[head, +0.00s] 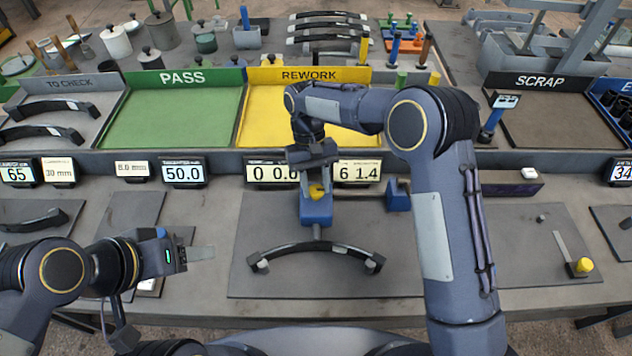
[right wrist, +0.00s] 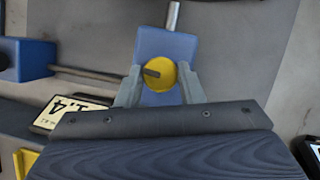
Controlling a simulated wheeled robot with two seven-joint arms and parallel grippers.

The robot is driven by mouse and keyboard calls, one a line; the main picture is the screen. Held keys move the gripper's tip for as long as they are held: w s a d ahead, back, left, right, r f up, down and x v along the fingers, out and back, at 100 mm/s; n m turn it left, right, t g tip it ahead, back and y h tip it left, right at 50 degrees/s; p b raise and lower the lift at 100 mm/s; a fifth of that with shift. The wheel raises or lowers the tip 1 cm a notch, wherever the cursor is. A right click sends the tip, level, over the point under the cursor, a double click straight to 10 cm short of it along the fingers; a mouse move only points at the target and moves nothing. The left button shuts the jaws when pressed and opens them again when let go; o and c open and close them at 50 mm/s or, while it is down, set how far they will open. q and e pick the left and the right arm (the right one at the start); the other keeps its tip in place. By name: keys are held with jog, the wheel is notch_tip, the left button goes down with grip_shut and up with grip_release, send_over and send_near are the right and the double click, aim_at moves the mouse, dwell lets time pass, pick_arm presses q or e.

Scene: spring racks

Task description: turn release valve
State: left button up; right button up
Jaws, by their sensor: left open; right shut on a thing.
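The yellow valve knob (head: 316,191) sits on a blue block (head: 317,210) at the middle of the work surface. In the right wrist view the knob (right wrist: 160,75) shows a dark slot across its face, and the blue block (right wrist: 165,45) lies behind it. My right gripper (right wrist: 159,88) is shut on the knob, with one finger on each side. From the head it comes down on the knob from above. A dark curved leaf spring (head: 275,252) lies below the block, near its metal rod. My left gripper (head: 205,253) is open and empty, low at the left.
Behind stand a green PASS tray (head: 170,118), a yellow REWORK tray (head: 260,125) and a dark SCRAP tray (head: 560,120). Several number displays (head: 183,172) line the ledge. A small yellow-topped piece (head: 583,266) is at the right. My right arm covers part of the middle.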

jog(key=shift+n, duration=0.6)
jog(key=shift+h, duration=0.3)
jog(key=o, duration=1)
jog(key=shift+c, duration=0.2)
jog(key=b+v, duration=0.1)
jog(key=v, duration=0.7)
jog(key=shift+s, duration=0.1)
